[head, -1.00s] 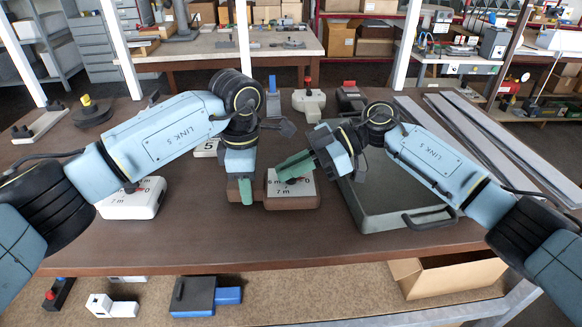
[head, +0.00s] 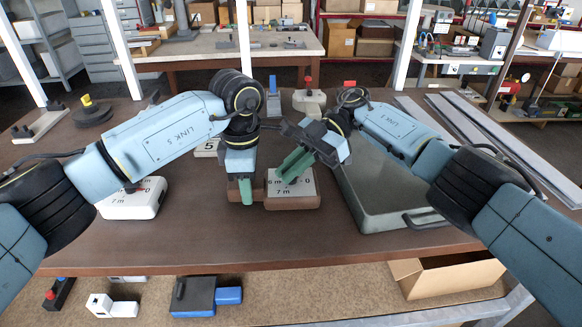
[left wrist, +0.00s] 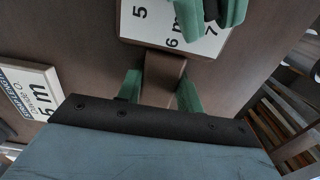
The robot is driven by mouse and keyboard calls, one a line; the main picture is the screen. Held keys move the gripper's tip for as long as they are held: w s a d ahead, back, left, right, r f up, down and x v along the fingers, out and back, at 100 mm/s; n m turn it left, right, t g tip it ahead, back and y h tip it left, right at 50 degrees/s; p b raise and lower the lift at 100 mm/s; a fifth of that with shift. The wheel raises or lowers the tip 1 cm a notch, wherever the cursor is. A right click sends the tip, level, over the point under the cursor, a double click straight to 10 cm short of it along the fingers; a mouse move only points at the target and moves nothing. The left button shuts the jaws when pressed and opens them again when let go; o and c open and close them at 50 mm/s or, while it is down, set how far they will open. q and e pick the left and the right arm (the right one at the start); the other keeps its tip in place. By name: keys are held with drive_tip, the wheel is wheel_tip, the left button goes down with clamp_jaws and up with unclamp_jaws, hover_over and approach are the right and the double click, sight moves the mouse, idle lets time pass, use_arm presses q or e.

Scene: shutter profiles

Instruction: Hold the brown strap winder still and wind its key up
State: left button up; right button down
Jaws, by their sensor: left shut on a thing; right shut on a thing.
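The brown strap winder (head: 292,204) lies on the brown table in the middle of the head view, its white numbered dial (head: 310,184) facing up. My left gripper (head: 243,187) is shut on the brown lug at the winder's left side. In the left wrist view its green fingers (left wrist: 160,92) stand on both sides of this brown lug (left wrist: 163,72). My right gripper (head: 290,172) reaches down over the dial, its green fingers slanted and shut at the dial's middle. These fingers also show in the left wrist view (left wrist: 208,12). They hide the key between them.
A white winder (head: 133,203) stands left of my left gripper, and a white piece marked 5 (head: 206,149) lies behind it. A grey-green case (head: 385,195) is close on the right. Long metal profiles (head: 490,140) lie at the far right. The table front is clear.

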idle(0.4)
drive_tip(key=c, duration=1.5)
unclamp_jaws()
drive_tip(key=shift+f, duration=0.1)
